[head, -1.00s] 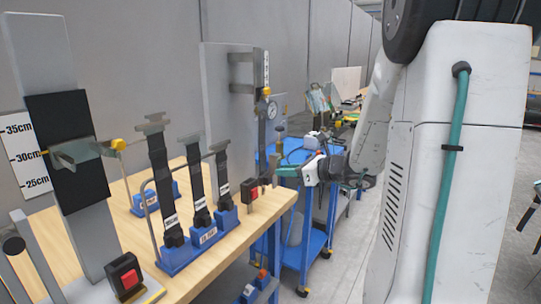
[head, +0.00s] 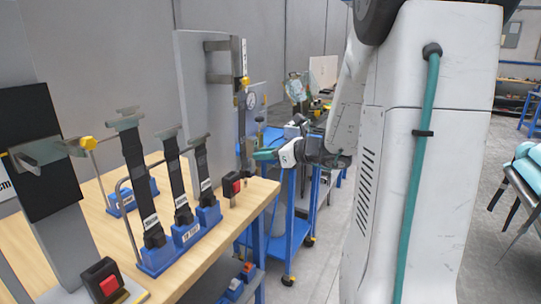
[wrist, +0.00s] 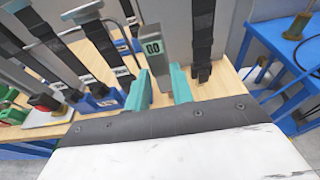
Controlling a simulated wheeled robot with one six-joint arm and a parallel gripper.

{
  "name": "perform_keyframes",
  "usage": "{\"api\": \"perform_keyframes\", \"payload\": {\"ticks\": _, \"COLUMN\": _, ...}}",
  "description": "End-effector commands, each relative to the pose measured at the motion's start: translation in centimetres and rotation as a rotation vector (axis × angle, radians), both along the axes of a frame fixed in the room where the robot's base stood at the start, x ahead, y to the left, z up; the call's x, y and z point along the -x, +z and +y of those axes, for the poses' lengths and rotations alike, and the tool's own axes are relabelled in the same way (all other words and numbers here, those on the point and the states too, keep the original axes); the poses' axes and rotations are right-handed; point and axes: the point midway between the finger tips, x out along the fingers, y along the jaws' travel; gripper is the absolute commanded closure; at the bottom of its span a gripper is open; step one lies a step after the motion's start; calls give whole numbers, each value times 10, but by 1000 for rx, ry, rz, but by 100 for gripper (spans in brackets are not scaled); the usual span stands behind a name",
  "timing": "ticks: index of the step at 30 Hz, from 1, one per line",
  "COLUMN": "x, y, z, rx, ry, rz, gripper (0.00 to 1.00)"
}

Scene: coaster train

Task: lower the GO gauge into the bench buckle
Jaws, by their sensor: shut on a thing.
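The GO gauge (wrist: 152,48) is a grey flat bar with a GO label, seen in the wrist view. My gripper (wrist: 160,88) has its teal fingers shut on the gauge's lower part, and the gauge stands out beyond them. In the head view my gripper (head: 262,155) is to the right of and above the bench buckle (head: 232,187), apart from it. The buckle is a small black block with a red button near the bench edge. I cannot make it out in the wrist view. The gauge is hard to tell from the background in the head view.
The wooden bench (head: 205,240) holds a blue rack (head: 175,250) of upright black straps with metal tongues. A tall board with another red-button buckle (head: 103,282) stands at left. A grey panel (head: 200,90) rises behind. A blue cart (head: 290,235) stands beyond the bench.

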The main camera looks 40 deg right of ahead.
Motion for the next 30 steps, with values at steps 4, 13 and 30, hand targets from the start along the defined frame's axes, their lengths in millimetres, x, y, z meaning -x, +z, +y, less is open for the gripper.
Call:
{"api": "perform_keyframes", "payload": {"ticks": 4, "x": -11, "y": 1, "z": 3, "rx": 0, "ry": 0, "rz": -2, "gripper": 100}}
{"api": "perform_keyframes", "payload": {"ticks": 13, "x": -33, "y": 1, "z": 11, "rx": 0, "ry": 0, "rz": -1, "gripper": 100}}
{"api": "perform_keyframes", "payload": {"ticks": 30, "x": -75, "y": 1, "z": 27, "rx": 0, "ry": 0, "rz": -2, "gripper": 100}}
